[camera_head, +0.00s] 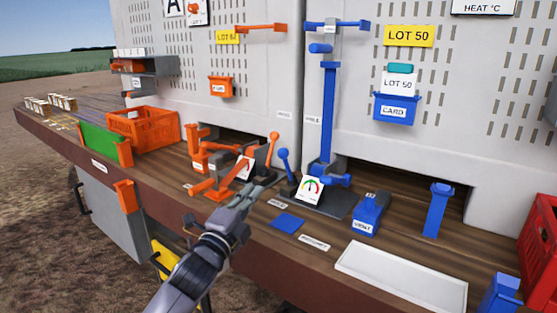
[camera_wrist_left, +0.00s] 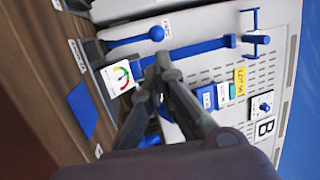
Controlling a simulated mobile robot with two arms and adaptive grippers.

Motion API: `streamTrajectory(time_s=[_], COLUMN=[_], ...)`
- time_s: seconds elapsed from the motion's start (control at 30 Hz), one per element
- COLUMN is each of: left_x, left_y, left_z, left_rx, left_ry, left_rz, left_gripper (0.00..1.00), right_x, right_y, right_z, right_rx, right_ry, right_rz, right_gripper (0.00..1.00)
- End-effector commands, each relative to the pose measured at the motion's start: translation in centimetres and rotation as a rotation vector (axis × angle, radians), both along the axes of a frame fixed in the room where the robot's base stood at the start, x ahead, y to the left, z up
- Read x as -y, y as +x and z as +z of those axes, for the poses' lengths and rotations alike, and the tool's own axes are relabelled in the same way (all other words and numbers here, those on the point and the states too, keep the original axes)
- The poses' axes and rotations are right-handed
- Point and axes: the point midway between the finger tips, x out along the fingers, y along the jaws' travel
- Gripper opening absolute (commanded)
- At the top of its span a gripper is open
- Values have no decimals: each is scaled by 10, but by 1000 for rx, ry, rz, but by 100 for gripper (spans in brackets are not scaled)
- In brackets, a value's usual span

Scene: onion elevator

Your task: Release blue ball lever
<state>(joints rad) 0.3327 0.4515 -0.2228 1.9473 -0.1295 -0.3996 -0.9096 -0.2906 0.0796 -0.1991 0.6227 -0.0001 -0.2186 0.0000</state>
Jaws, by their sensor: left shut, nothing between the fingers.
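The blue ball lever (camera_head: 285,161) stands tilted on the dark base beside the gauge card (camera_head: 310,189). In the left wrist view the blue ball lever (camera_wrist_left: 134,41) shows whole, with its round ball end. My left gripper (camera_head: 257,189) is shut and empty. In the head view it lies in front of the lever, a little to its left and lower. In the left wrist view my left gripper (camera_wrist_left: 157,65) appears below the ball and apart from it. The gap in depth is hard to tell. My right gripper is not in view.
A tall blue post (camera_head: 328,110) rises behind the gauge card. A blue pad (camera_head: 286,222) and a white tray (camera_head: 400,276) lie at the front right.

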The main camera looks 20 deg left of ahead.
Motion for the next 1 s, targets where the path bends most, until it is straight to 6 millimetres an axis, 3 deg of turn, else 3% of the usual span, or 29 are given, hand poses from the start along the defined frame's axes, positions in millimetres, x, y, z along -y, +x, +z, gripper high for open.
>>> streamTrajectory(time_s=[0.1, 0.2, 0.37, 0.6, 0.8, 1.0], left_x=[0, 0, 4, 11, 16, 19], left_y=[0, 4, 24, 73, 108, 128], left_z=[0, 1, 8, 21, 29, 32], left_rx=[0, 0, 0, -1, -2, -1], left_ry=[-1, -1, -3, -4, -3, -2], left_rz=[0, 1, 0, 0, 0, -1], left_gripper=[0, 0, 0, 0, 0, 0], right_x=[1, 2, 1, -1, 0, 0], right_y=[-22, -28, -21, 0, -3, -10], right_z=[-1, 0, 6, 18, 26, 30], right_rx=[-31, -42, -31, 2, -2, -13], right_ry=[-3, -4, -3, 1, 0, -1], right_rz=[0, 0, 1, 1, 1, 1], right_gripper=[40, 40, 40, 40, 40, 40])
